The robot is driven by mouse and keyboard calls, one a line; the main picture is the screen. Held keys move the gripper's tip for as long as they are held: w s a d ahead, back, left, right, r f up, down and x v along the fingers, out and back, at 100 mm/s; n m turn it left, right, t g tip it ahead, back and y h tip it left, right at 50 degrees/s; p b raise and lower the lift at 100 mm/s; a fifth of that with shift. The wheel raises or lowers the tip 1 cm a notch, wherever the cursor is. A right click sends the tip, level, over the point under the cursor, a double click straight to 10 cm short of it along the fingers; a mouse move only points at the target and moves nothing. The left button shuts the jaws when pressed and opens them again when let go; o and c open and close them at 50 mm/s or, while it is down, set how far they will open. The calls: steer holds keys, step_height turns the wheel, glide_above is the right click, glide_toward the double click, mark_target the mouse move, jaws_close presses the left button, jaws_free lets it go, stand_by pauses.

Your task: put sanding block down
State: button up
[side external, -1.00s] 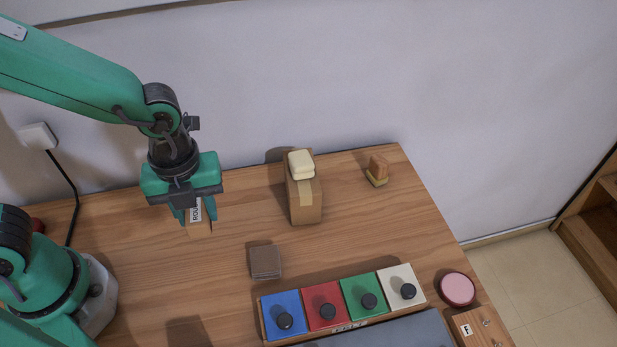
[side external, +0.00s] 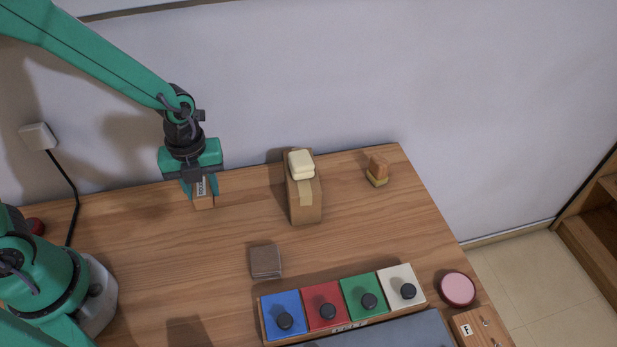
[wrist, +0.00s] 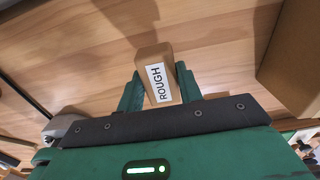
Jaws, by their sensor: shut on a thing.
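The sanding block (side external: 204,202) is a small tan-brown block with a white label. The label reads ROUGH in the wrist view (wrist: 158,83). My gripper (side external: 201,193) is shut on it, with one green finger on each side. In the side view the block is over the back left of the wooden table (side external: 150,250), near the wall. I cannot tell whether its underside touches the table.
A cardboard box (side external: 305,205) with a cream block (side external: 301,165) on top stands to the right. A grey-brown square block (side external: 265,261) lies nearer the front. Coloured keys with black knobs (side external: 326,312) line the front. The table between is clear.

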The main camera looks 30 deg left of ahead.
mark_target(206, 199)
steer(key=shift+f, duration=2)
steer(key=shift+f, duration=0.2)
steer(key=o, duration=1)
steer(key=shift+r, duration=0.2)
steer(key=shift+r, duration=6)
